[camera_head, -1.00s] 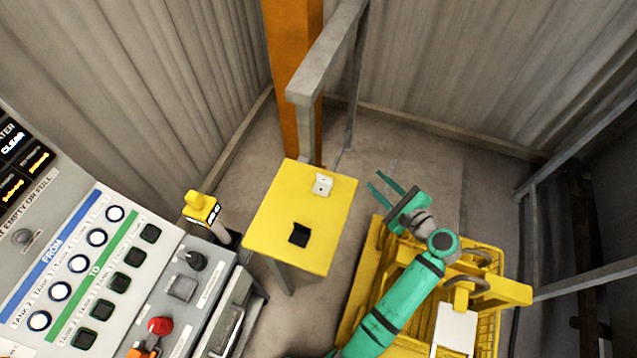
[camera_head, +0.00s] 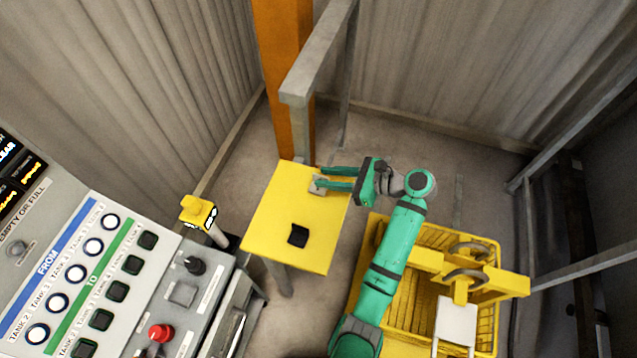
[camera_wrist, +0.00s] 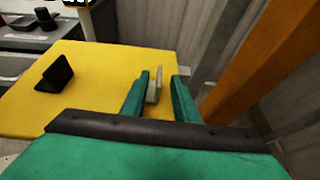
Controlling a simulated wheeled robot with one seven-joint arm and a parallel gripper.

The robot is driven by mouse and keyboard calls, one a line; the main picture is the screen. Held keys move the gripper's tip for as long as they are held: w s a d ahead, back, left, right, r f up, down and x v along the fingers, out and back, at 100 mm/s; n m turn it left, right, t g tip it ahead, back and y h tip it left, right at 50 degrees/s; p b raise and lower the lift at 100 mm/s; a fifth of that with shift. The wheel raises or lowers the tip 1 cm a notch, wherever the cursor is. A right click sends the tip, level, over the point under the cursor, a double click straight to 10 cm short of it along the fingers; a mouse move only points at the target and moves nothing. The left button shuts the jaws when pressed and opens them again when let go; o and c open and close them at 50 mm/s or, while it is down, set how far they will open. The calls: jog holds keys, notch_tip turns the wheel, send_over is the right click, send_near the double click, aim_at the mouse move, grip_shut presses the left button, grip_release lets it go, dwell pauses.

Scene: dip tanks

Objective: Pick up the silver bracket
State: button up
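The silver bracket (camera_head: 315,185) stands near the far right corner of the yellow table (camera_head: 270,232). It also shows in the wrist view (camera_wrist: 155,88), between my fingers. My green gripper (camera_head: 336,178) reaches in from the right at the table's right edge, one finger on either side of the bracket. The gripper is open; in the wrist view there is a gap between the bracket and the right finger, and the left finger is close to it. My finger partly covers the bracket in the head view.
A black bracket (camera_head: 298,235) sits on the table's near part. A grey rail (camera_head: 318,60) and orange post (camera_head: 285,80) stand behind. A yellow basket (camera_head: 470,320) is at the right, a control panel (camera_head: 60,270) at the left. The table's middle is clear.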

aim_at(312, 181)
jog(key=shift+x, duration=2.55)
jog(key=shift+a+r, duration=0.15)
grip_shut()
